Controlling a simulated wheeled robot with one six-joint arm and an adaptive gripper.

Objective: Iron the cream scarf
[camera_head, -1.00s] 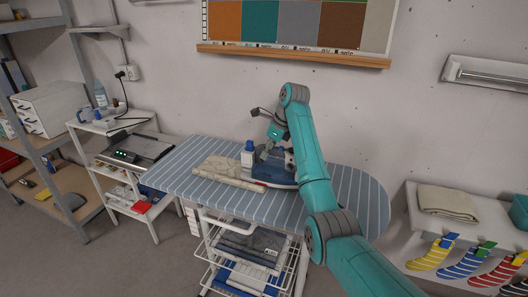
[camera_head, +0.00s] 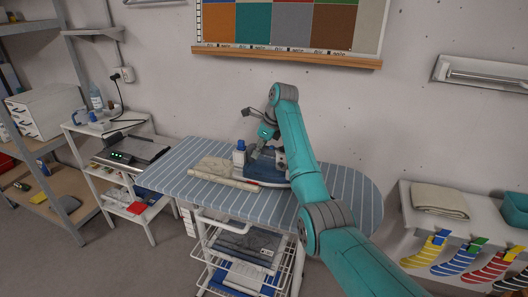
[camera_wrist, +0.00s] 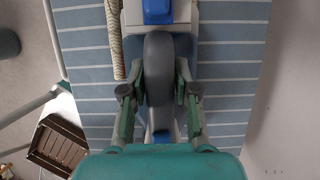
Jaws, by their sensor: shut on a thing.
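The cream scarf (camera_head: 213,167) lies folded on the left part of the striped ironing board (camera_head: 170,182), with a thick rolled front edge. A blue and white iron (camera_head: 268,176) sits on the board just right of the scarf; whether its sole overlaps the scarf, I cannot tell. My gripper (camera_head: 262,152) is shut on the iron's grey handle. In the wrist view my gripper (camera_wrist: 159,100) has a finger on each side of that handle. A beige ribbed edge (camera_wrist: 115,40), probably the scarf's, shows beside the iron there.
A white bottle-like thing with a blue cap (camera_head: 239,153) stands left of the iron; whether it belongs to the iron is unclear. A wire basket rack (camera_head: 245,250) is under the board. A shelf with socks (camera_head: 465,220) is at right. The board's right end is clear.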

